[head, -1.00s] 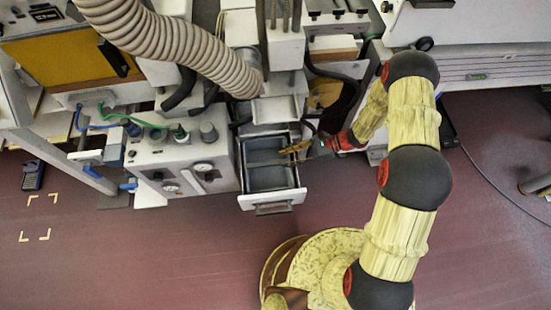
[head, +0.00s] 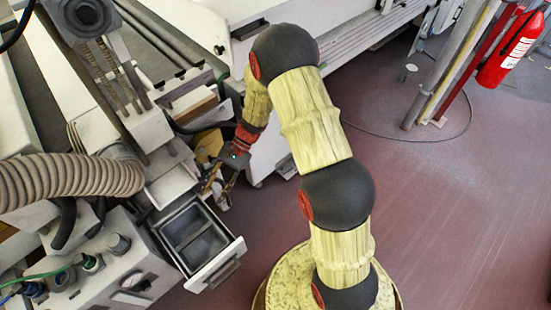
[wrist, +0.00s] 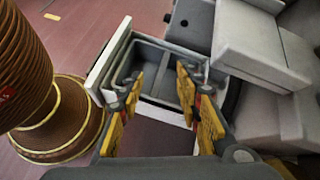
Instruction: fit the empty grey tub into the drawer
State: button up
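The drawer (head: 223,264) is pulled out from a white machine, its pale front panel also showing in the wrist view (wrist: 109,62). A grey tub (head: 185,227) with a cross divider lies inside the drawer walls and looks empty; it also shows in the wrist view (wrist: 158,86). I cannot tell whether it sits fully down. My gripper (head: 214,196) is beside the drawer's right side in the head view. In the wrist view its yellow fingers (wrist: 166,103) are wide apart with nothing between them, and they hide part of the tub and drawer.
A white control box (head: 115,277) with knobs and a gauge stands left of the drawer. A ribbed hose (head: 75,180) hangs above it. A fire extinguisher (head: 510,47) and posts stand at the far right. The red floor (head: 440,190) at right is mostly clear.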

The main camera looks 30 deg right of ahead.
jog(key=s+d+r+n+t+h, duration=0.1)
jog(key=s+d+r+n+h, duration=0.15)
jog(key=r, duration=0.65)
jog(key=s+d+r+n+t+h, duration=0.1)
jog(key=s+d+r+n+h, duration=0.15)
jog(key=r, duration=0.55)
jog(key=s+d+r+n+t+h, duration=0.2)
jog(key=s+d+r+t, duration=0.1)
jog(key=s+r, duration=0.3)
jog(key=s+d+r+n+t+h, duration=0.2)
jog(key=s+d+r+n+t, duration=0.1)
jog(key=r, duration=0.5)
jog(key=s+d+t, duration=0.1)
jog(key=s+d, duration=0.1)
jog(key=s, duration=0.1)
jog(key=shift+s+d+n+h, duration=0.25)
jog(key=shift+d+n+h, duration=0.05)
jog(key=shift+d+h, duration=0.1)
jog(key=shift+r, duration=0.1)
